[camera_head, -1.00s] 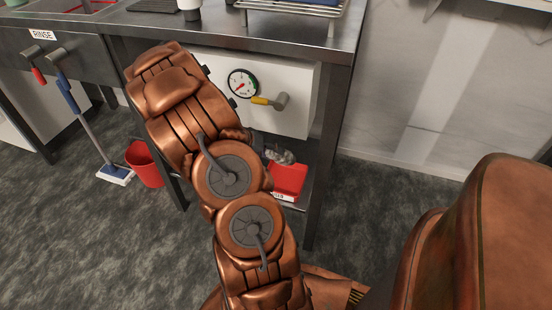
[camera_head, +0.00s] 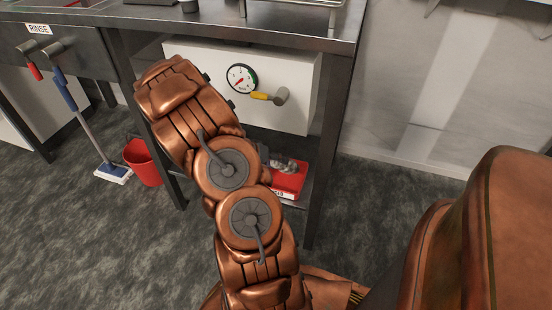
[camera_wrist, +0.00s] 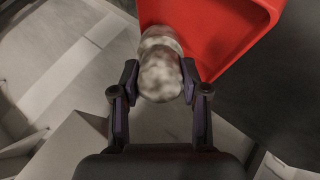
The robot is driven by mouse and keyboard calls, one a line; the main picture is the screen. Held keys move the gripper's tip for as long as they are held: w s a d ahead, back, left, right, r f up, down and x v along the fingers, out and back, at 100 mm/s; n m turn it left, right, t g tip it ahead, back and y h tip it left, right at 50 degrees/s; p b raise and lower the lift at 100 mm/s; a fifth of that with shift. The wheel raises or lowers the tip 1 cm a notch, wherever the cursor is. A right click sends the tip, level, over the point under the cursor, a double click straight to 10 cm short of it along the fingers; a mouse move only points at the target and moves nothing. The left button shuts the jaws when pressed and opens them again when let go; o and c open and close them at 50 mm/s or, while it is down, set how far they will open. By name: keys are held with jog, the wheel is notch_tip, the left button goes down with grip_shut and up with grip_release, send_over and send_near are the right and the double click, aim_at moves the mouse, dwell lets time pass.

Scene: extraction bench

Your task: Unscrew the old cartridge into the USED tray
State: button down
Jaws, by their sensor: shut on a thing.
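The old cartridge (camera_wrist: 160,72) is a mottled grey-white rounded piece, held between the two dark fingers of my gripper (camera_wrist: 160,82). In the wrist view it overlaps the near left part of the red tray (camera_wrist: 222,40). In the head view the cartridge (camera_head: 286,164) shows just right of my arm, at the back of the red tray (camera_head: 290,184). The tray's white label is partly hidden by my arm, and so is my gripper. I cannot tell whether the cartridge touches the tray.
A white housing (camera_head: 300,92) with a pressure gauge (camera_head: 242,78) and a yellow-handled valve (camera_head: 268,97) sits under the bench (camera_head: 230,30). A bench leg (camera_head: 325,160) stands close right of the tray. A red bucket (camera_head: 144,163) and a brush (camera_head: 113,172) stand left.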

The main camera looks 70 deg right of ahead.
jog(key=shift+f, duration=0.3)
jog(key=shift+f+b, duration=0.7)
jog(key=shift+b, duration=0.25)
dwell(0.5)
jog(key=c, duration=0.5)
grip_release()
jog(key=shift+w+a+r, duration=0.1)
jog(key=shift+r, duration=0.05)
jog(key=v, duration=1.1)
jog(key=shift+w+a+r, duration=0.15)
jog(key=shift+r, duration=0.1)
